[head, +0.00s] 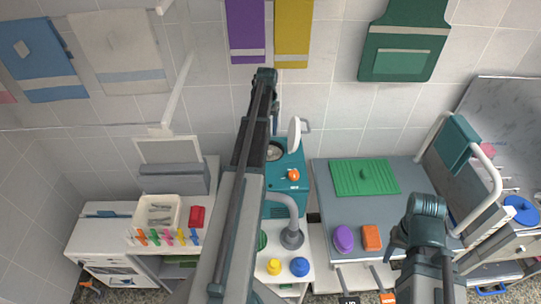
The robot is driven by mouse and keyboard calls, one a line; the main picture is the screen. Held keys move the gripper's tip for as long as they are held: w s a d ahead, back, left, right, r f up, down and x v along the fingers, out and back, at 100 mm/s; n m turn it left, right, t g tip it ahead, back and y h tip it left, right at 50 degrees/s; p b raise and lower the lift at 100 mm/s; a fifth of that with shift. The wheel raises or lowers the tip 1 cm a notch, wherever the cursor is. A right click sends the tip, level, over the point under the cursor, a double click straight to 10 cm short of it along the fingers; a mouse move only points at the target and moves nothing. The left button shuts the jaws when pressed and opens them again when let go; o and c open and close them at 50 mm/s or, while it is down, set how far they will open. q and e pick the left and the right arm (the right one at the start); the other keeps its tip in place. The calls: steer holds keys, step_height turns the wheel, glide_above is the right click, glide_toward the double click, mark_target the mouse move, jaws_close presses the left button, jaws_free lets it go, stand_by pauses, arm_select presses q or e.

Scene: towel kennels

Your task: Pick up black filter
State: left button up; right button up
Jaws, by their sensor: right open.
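I cannot make out a black filter for certain in the head view. A small dark item (348,299) with pale marks is cut off by the bottom edge, and I cannot tell what it is. My right gripper (396,250) is at the lower right, by the front edge of the grey table, right of an orange block. It is open, and I see nothing between its fingers. My left arm rises through the middle of the view and hides part of the counter and wall.
The grey table (338,208) bears a green ridged mat (364,177), a purple oval (343,238) and the orange block (371,237). A teal machine (290,186) stands to its left. A white counter (100,235) holds a tray (137,213) and coloured clips. Towels hang on the wall.

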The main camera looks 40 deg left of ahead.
arm_select(q)
steer(key=b, duration=0.6)
glide_above(270, 151)
steer(key=f, duration=0.6)
steer(key=shift+s+a+f, duration=0.2)
steer(key=shift+s+a, duration=0.05)
steer(key=shift+a, duration=0.05)
steer(key=f+b, duration=0.5)
steer(key=shift+w+d+f, duration=0.15)
steer(key=shift+w+d, duration=0.05)
steer(key=shift+d, duration=0.05)
jaws_close()
